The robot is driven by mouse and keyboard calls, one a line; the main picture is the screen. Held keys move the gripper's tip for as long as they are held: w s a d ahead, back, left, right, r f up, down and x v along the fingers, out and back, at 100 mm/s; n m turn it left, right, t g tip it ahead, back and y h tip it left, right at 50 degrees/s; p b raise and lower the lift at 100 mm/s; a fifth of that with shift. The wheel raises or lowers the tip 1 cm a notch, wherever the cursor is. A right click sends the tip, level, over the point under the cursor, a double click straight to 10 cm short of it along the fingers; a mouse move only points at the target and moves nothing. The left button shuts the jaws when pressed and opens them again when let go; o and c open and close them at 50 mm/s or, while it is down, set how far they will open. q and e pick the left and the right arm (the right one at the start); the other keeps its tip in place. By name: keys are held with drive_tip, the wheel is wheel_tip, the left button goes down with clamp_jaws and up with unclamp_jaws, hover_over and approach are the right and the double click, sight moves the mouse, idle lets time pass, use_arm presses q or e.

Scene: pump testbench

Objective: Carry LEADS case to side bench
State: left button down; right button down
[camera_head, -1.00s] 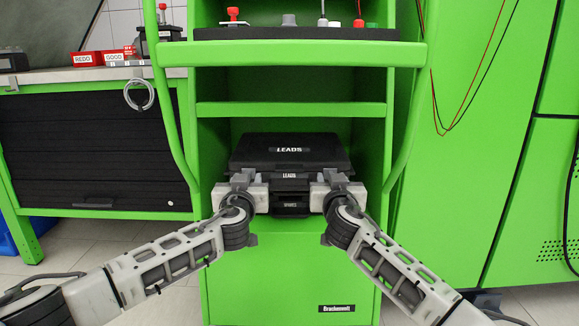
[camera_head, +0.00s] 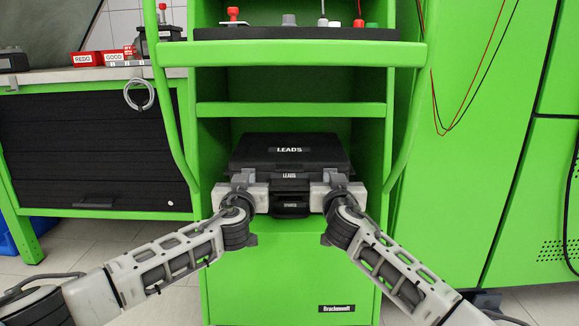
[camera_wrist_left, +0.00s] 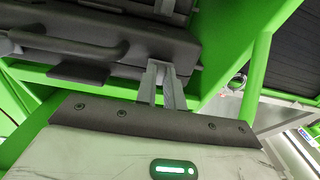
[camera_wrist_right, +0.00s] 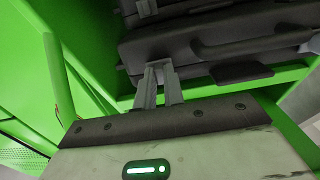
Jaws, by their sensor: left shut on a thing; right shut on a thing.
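The black LEADS case (camera_head: 290,151) lies flat in the lower bay of the green cart, its front with a second LEADS label facing me. My left gripper (camera_head: 243,177) is shut on its front at the left end. My right gripper (camera_head: 333,177) is shut on its front at the right end. In the left wrist view the narrow fingers (camera_wrist_left: 160,72) meet the case (camera_wrist_left: 150,45) beside its handle. The right wrist view shows the same with the other fingers (camera_wrist_right: 158,72) and the case (camera_wrist_right: 165,48). The fingertips' exact contact is partly hidden.
A green shelf (camera_head: 290,109) crosses above, and curved green rails flank the bay. The side bench (camera_head: 60,75) stands left, with red bins (camera_head: 84,59) and a cable coil hanging at its front.

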idle(0.8)
wheel_tip(320, 180, up, 5)
drive_tip(key=p, duration=0.5)
drive_tip(key=shift+r, duration=0.2)
drive_tip(key=shift+s, duration=0.1)
idle(0.8)
